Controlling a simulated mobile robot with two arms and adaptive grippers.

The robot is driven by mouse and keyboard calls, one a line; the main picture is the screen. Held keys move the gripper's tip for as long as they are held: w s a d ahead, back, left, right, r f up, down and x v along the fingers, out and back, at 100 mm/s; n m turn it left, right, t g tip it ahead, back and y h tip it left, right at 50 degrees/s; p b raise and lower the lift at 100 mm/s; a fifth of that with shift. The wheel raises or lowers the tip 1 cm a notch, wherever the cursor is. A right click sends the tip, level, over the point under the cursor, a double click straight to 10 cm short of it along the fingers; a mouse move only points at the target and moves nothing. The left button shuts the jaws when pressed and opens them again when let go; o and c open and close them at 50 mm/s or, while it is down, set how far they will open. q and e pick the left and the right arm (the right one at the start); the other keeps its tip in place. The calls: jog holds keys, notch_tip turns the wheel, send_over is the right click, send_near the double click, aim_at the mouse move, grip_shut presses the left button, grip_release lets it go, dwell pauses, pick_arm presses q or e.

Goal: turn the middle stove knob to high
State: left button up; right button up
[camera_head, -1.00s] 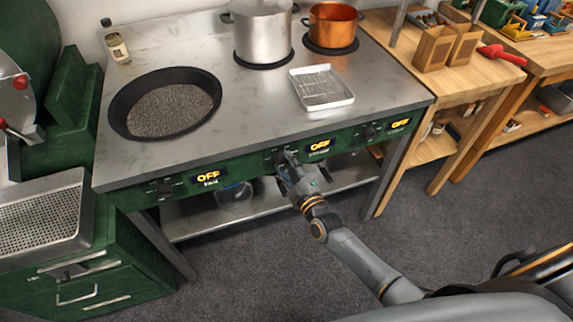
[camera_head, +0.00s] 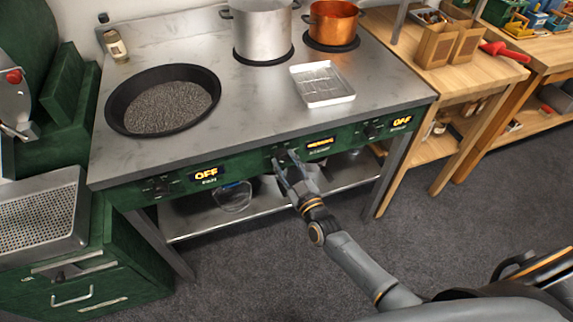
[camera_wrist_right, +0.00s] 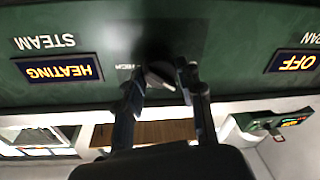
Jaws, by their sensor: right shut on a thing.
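The stove's green front panel (camera_head: 235,165) carries three dark knobs with displays. My right gripper (camera_head: 283,160) is at the middle knob (camera_head: 278,152), which it partly hides in the head view. In the right wrist view, its fingers (camera_wrist_right: 163,92) are closed around the middle knob (camera_wrist_right: 158,72), with the grip tilted. The middle display (camera_head: 320,143) is lit and reads HEATING, with STEAM beside it, in the wrist view (camera_wrist_right: 58,70). The left display (camera_head: 207,174) and right display (camera_head: 402,122) read OFF. My left gripper is out of view.
A glass bowl (camera_head: 232,197) sits on the lower shelf. A wooden table (camera_head: 460,65) stands right of the stove.

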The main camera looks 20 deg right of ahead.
jog(key=shift+a+m+g+h+b, duration=0.1)
jog(key=shift+m+h+b, duration=0.55)
jog(key=shift+m, duration=4.45)
jog(key=shift+a+m+g+h+b, duration=0.1)
jog(key=shift+m+h+b, duration=0.5)
jog(key=shift+m, duration=4.5)
jog(key=shift+a+m+g+h+b, duration=0.1)
jog(key=shift+m+h+b, duration=0.5)
jog(key=shift+m, duration=4.5)
jog(key=shift+h+p, duration=0.25)
jog(key=shift+p, duration=0.05)
jog(key=o, duration=1.2)
jog(key=shift+c, duration=0.2)
